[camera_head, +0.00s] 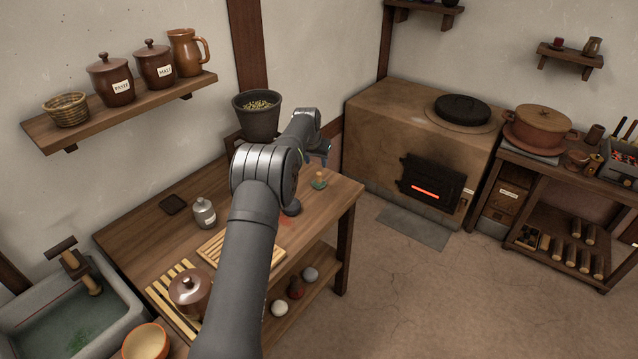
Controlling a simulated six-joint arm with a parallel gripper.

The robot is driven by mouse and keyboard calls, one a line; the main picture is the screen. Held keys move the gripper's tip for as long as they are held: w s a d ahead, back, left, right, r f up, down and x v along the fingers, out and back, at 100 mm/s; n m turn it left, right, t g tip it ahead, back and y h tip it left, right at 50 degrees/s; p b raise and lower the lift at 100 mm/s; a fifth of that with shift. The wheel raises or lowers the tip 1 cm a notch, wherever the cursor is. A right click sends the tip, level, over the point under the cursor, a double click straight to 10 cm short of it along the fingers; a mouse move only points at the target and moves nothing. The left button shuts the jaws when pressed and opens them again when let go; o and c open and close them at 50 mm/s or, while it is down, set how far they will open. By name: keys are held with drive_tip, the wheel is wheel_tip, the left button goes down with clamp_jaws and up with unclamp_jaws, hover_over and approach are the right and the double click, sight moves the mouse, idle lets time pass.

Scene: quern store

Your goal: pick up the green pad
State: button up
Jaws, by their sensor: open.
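A small green item with a tan knob-like top (319,181) sits on the wooden table near its right back edge. It is the likeliest green pad, but it is too small to be sure. My gripper (317,161) is above it, fingers pointing down, open and with nothing visible between them. A gap shows between the fingertips and the green item. My arm crosses the middle of the view and hides part of the table.
The wooden table (150,232) holds a grey lidded jar (204,213), a dark square (173,205), slatted boards and a brown lidded pot (189,293). A dark bucket (257,117) stands behind my arm. A stove (385,130) with a glowing opening is at right. Floor between is clear.

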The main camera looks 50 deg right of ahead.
sight(319, 173)
drive_tip(key=shift+x, duration=4.6)
drive_tip(key=shift+d, duration=0.1)
drive_tip(key=shift+c, duration=0.5)
clamp_jaws()
